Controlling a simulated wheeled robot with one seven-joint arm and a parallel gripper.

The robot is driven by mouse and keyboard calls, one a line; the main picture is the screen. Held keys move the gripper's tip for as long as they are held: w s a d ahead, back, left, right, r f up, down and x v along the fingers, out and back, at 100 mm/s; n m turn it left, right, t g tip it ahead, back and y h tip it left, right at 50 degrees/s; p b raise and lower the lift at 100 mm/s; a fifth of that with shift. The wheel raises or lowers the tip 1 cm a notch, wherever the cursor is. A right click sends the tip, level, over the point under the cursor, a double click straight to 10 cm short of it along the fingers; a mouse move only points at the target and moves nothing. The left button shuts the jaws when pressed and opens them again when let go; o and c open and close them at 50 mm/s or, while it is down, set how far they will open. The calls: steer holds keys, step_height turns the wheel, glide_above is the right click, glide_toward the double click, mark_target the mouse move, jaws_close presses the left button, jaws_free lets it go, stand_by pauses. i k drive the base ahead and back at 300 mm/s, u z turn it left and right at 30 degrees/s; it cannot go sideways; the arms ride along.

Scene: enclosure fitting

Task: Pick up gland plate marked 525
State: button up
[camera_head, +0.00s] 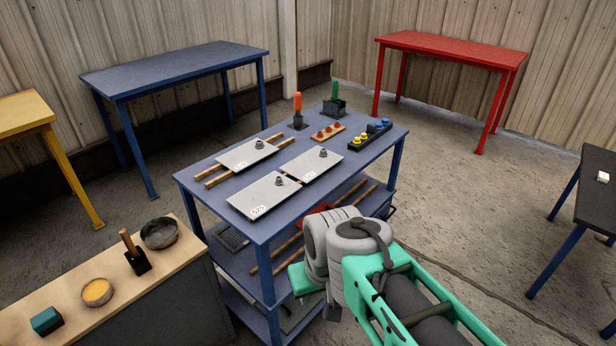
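Three light grey gland plates, each with a small knob, lie on the top of a blue cart (205,182). The nearest plate (272,190) carries a small label near its front corner that seems to read 525. A second plate (318,160) lies behind it to the right. A third plate (243,152) lies at the back left. The labels on those two are too small to read surely. My gripper (318,296) is low at the cart's right front, beside the cart and apart from the plates. My wrist largely hides it, so its fingers cannot be made out.
Orange- and green-handled tools (298,102) and a dark rack of yellow and blue parts (368,136) stand at the cart's back. A wooden-topped bench (70,318) is at lower left. Blue (175,70) and red tables (450,48) stand behind.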

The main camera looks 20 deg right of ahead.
mark_target(257, 199)
steer(key=k, duration=0.5)
steer(key=z, duration=1.4)
steer(key=i, duration=1.3)
steer(key=u, duration=3)
steer(key=i, duration=0.5)
steer(key=z, duration=0.05)
